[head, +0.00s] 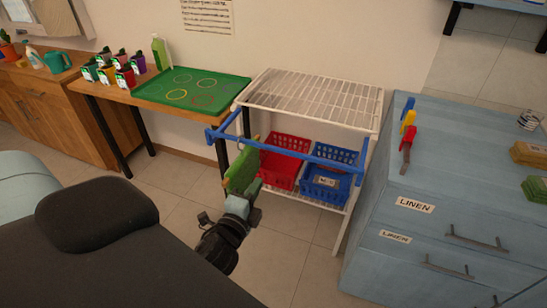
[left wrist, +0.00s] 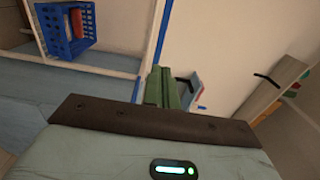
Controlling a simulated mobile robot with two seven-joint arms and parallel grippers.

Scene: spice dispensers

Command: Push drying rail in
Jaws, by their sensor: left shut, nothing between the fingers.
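The blue drying rail (head: 285,152) sticks out in front of the white wire rack (head: 312,97), below its top shelf. Its front bar runs across the rack, with short side arms leading back at both ends. My left gripper (head: 245,165), with green fingers, is shut and empty, in front of the left half of the bar. The fingertips are close to the bar; I cannot tell whether they touch it. In the left wrist view, the shut fingers (left wrist: 165,88) show beside the blue bar of the rail (left wrist: 160,42). My right gripper is not in view.
A red basket (head: 284,163) and a blue basket (head: 328,184) stand on the rack's lower shelf. A blue drawer cabinet (head: 385,205) is close on the right. A wooden table (head: 122,95) with a green tray (head: 190,88) is on the left.

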